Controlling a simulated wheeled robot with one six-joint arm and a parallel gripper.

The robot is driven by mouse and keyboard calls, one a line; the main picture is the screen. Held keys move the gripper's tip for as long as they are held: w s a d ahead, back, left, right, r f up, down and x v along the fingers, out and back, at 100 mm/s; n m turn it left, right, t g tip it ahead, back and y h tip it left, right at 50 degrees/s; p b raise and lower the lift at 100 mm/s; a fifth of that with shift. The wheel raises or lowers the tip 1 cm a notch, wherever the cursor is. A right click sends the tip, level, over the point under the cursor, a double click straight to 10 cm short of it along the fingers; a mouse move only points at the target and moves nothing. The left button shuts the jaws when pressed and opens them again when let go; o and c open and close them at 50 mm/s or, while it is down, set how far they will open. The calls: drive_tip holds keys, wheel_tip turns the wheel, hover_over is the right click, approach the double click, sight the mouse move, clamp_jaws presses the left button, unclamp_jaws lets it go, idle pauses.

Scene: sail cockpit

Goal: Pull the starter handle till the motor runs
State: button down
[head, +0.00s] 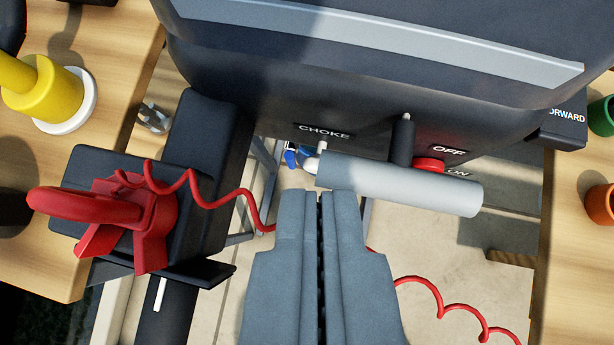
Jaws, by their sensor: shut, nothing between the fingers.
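The dark outboard motor (270,70) fills the top of the head view, with a pale stripe across it. A thick grey bar handle (430,190) lies crosswise in front of its lower face and seems to be the starter handle. A short black stem (403,138) stands between motor and bar, near the bar's middle. My gripper (320,196) is shut and empty, its tips at the lower edge of the bar's left part in the picture. I cannot tell whether they touch it.
A CHOKE label (324,131) and red OFF/ON switch (430,165) are close to the handle. A red coiled cord (245,197) runs behind my gripper. A red clamp-like part (140,215) sits on a black block at left. Wooden benches (115,50) flank both sides; a yellow winch-like part stands left.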

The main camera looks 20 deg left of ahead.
drive_tip(key=x, duration=0.7)
drive_tip(key=shift+w+f, duration=0.25)
drive_tip(key=shift+w, duration=0.05)
drive_tip(key=shift+s, duration=0.15)
drive_tip(key=s, duration=1.4)
drive_tip(key=shift+s+a, duration=0.25)
drive_tip(key=shift+s, duration=0.15)
